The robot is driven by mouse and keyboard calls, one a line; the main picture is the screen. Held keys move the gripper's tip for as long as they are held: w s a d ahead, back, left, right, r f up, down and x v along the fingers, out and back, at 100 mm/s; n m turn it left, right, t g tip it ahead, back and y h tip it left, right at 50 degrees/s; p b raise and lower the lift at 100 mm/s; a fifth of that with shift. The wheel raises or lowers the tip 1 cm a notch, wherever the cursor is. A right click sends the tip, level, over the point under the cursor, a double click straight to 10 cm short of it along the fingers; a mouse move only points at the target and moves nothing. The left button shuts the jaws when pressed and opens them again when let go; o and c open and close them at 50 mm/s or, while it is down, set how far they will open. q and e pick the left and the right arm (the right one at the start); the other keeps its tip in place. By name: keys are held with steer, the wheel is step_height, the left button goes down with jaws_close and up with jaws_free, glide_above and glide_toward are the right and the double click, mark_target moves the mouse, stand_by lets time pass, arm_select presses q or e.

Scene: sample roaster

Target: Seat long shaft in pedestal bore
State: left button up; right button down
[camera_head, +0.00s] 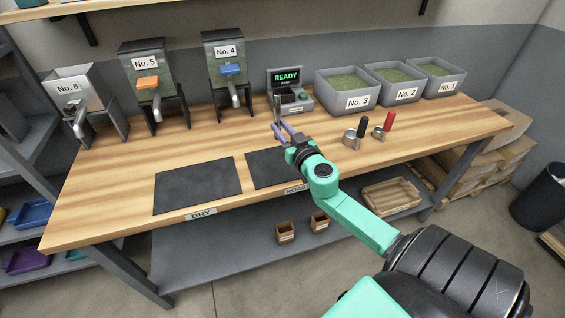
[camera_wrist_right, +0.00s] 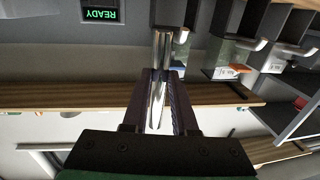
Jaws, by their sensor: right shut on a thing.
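My right gripper (camera_head: 280,128) is over the table in front of the READY machine (camera_head: 290,95). It is shut on a shiny metal shaft (camera_wrist_right: 158,85), which lies between the two dark fingers in the wrist view and sticks out past their tips. In the head view the shaft (camera_head: 277,104) shows as a small upright piece beside the machine's front left. I cannot make out a pedestal bore, or whether the shaft's end touches anything. My left gripper is not in view.
Hoppers No. 6 (camera_head: 82,95), No. 5 (camera_head: 147,80) and No. 4 (camera_head: 227,70) stand at the back left. Green-filled bins, including No. 3 (camera_head: 347,92), stand at the back right. Two handled cups, one black-handled (camera_head: 352,138), stand right of my gripper. Dark mats (camera_head: 197,185) lie in front.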

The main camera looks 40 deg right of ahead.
step_height(320, 180, down, 10)
steer(key=b, duration=0.5)
steer(key=shift+f+b, duration=0.2)
steer(key=shift+b, duration=0.15)
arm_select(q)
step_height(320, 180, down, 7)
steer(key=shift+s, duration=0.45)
arm_select(e)
steer(key=shift+r, duration=0.1)
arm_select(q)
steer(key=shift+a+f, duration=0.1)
arm_select(e)
steer(key=c, duration=0.7)
jaws_free()
